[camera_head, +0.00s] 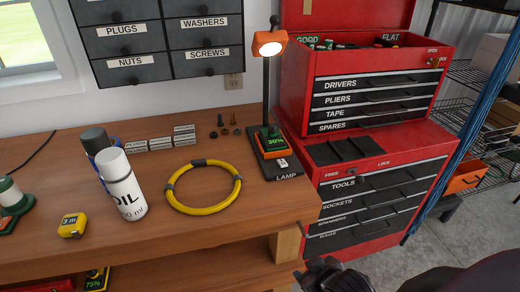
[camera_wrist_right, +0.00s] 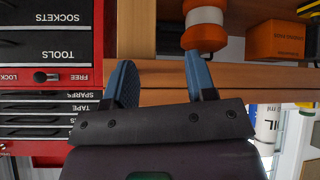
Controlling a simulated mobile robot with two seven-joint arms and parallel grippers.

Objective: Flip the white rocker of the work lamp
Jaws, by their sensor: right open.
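The work lamp (camera_head: 269,80) stands at the right end of the wooden bench, with a lit orange head on a dark post. Its dark base carries a green 30% display and a LAMP label. The small white rocker (camera_head: 283,162) sits on the base between display and label; its tilt is too small to tell. My right gripper (camera_head: 333,276) is low at the bottom edge of the head view, in front of the bench and well apart from the lamp. In the right wrist view its two blue fingers (camera_wrist_right: 160,84) are spread and empty. My left gripper is not in view.
A red tool chest (camera_head: 308,190) stands right of the lamp. The bench edge is between my right gripper and the lamp.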

